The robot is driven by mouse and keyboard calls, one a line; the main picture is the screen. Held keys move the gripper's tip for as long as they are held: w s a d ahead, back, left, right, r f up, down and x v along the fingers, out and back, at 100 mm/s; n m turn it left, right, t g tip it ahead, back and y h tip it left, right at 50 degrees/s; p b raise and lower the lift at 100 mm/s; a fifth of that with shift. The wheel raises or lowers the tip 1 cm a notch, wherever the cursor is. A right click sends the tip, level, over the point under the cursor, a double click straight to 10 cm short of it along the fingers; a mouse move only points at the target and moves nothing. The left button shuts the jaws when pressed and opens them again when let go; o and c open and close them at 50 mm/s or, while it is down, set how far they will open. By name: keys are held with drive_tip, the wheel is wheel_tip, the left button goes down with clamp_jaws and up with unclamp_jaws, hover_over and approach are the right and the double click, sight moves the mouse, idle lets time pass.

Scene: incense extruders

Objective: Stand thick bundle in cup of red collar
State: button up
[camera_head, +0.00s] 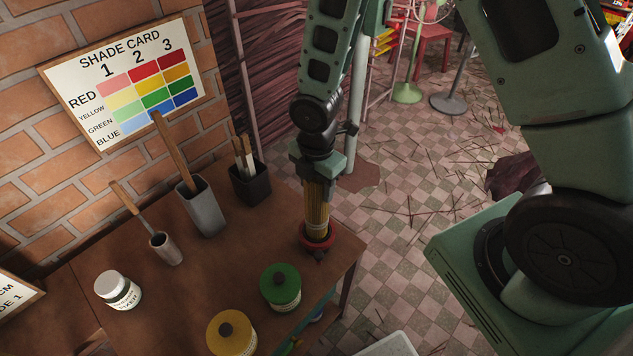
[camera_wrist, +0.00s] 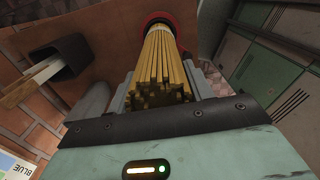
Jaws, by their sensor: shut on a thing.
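The thick bundle (camera_head: 317,203) is a tight bunch of many yellow sticks. In the head view it stands about upright under my gripper (camera_head: 318,172), which is shut on its upper part. In the wrist view the stick ends of the bundle (camera_wrist: 165,70) show between the fingers of my gripper (camera_wrist: 160,92). The red collar (camera_head: 318,240) is at the bundle's lower end, near the table's right edge; it also shows in the wrist view (camera_wrist: 150,19). The lower end appears inside or right over the red ring. I cannot tell how deep it sits.
A green-lidded jar (camera_head: 281,284) and a yellow-lidded jar (camera_head: 231,332) stand in front. A black cup (camera_head: 249,186), a grey cup (camera_head: 204,211), a smaller cup (camera_head: 166,249) and a white jar (camera_head: 118,290) stand left. A shade card (camera_head: 125,85) hangs on the brick wall.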

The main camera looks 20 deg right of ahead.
drive_tip(key=o, duration=1.7)
wheel_tip(320, 180, up, 18)
drive_tip(key=shift+f, duration=0.25)
